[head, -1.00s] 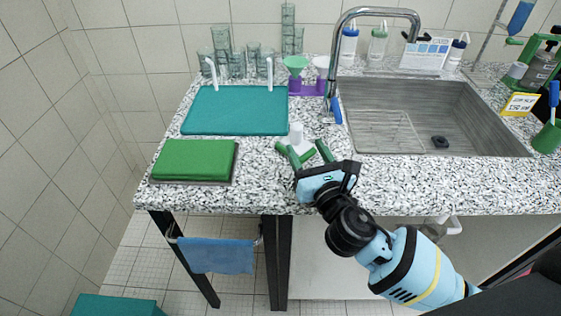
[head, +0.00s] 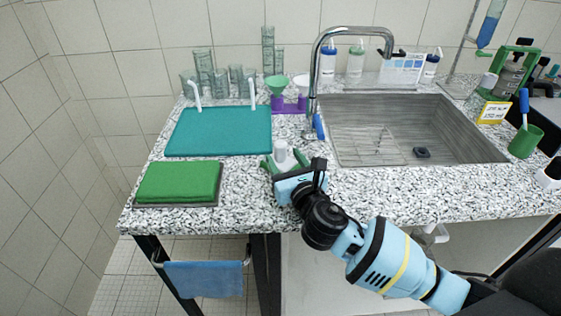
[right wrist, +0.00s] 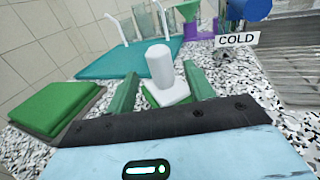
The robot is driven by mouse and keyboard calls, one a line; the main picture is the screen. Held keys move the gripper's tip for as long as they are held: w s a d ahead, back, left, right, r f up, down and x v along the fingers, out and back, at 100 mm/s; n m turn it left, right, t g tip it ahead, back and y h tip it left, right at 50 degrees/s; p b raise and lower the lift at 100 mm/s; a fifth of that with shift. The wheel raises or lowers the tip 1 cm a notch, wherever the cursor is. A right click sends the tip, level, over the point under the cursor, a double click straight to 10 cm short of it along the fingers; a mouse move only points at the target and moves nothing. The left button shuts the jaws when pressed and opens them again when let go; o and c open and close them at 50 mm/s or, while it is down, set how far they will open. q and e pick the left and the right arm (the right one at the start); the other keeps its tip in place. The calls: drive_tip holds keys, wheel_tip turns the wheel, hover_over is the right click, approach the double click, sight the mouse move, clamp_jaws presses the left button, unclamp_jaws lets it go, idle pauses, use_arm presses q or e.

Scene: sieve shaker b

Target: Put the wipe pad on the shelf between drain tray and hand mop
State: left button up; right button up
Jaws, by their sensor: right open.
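A small pad with an upright white handle on a white plate (head: 281,150), green underneath, stands on the speckled counter and looks like the wipe pad. It also shows in the right wrist view (right wrist: 161,68). My right gripper (head: 284,163) is open, its green fingers on either side of this pad; I cannot tell whether they touch it. Its fingers (right wrist: 160,84) also show in the right wrist view. I cannot clearly make out which things are the drain tray and hand mop. My left gripper is not in view.
A teal board (head: 218,132) with two white pegs lies behind left. A green slab (head: 178,182) on a grey tray lies at the front left. The sink (head: 400,125) with its tap (head: 314,75) is right. A purple funnel stand (head: 290,104) is behind.

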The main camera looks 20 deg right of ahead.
sight(283, 155)
drive_tip(key=w, duration=0.3)
drive_tip(key=shift+w, duration=0.35)
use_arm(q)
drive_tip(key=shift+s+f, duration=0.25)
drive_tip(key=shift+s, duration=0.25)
use_arm(e)
drive_tip(key=shift+c, duration=0.4)
drive_tip(key=c, duration=1.1)
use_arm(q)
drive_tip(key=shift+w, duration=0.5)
use_arm(e)
drive_tip(key=shift+o, duration=0.2)
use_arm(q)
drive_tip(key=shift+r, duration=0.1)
